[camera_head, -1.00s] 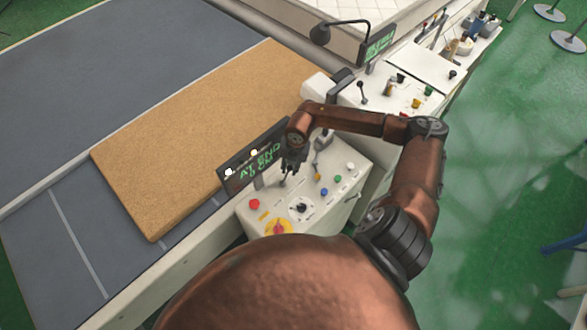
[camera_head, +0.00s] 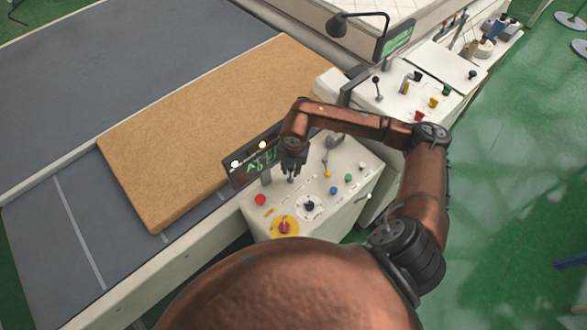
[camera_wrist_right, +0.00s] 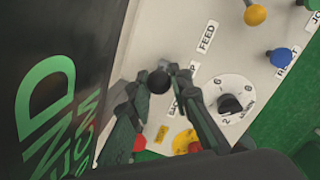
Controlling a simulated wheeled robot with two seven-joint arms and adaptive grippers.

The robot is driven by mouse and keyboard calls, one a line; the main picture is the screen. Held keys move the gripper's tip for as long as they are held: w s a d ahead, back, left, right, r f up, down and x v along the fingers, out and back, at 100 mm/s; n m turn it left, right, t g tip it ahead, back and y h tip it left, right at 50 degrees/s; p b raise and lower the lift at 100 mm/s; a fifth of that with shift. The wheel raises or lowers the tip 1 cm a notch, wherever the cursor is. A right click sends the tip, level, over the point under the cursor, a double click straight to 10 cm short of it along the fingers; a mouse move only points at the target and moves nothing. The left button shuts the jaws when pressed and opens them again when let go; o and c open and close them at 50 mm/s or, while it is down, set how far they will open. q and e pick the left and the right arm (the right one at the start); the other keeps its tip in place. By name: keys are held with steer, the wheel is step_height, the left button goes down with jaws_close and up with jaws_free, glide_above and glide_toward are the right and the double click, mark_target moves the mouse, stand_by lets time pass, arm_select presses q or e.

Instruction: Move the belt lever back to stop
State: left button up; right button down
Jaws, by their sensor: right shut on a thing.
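The belt lever shows in the right wrist view as a round black knob (camera_wrist_right: 158,82) beside a partly hidden label ending in P, with the FEED label farther up the panel. My right gripper (camera_head: 291,175) is over the control panel (camera_head: 338,195), close to the display. In the right wrist view its two dark fingers (camera_wrist_right: 160,95) stand on either side of the knob, shut on the lever. The lever's lower part is hidden by the fingers. My left gripper is in neither view.
The dark display (camera_head: 250,165) stands close to the gripper. The panel has a red button (camera_head: 260,199), a yellow-ringed red knob (camera_head: 284,227) and a black dial (camera_head: 309,206). A tan mattress slab (camera_head: 215,130) lies on the grey conveyor (camera_head: 110,75).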

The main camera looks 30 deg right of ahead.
steer(key=shift+a, duration=0.3)
steer(key=c, duration=1.9)
jaws_free()
steer(key=shift+w, duration=0.1)
steer(key=shift+o, duration=0.8)
steer(key=shift+d, duration=0.15)
step_height(320, 180, up, 12)
steer(key=s, duration=0.1)
steer(key=shift+s, duration=0.4)
steer(key=shift+f, duration=0.15)
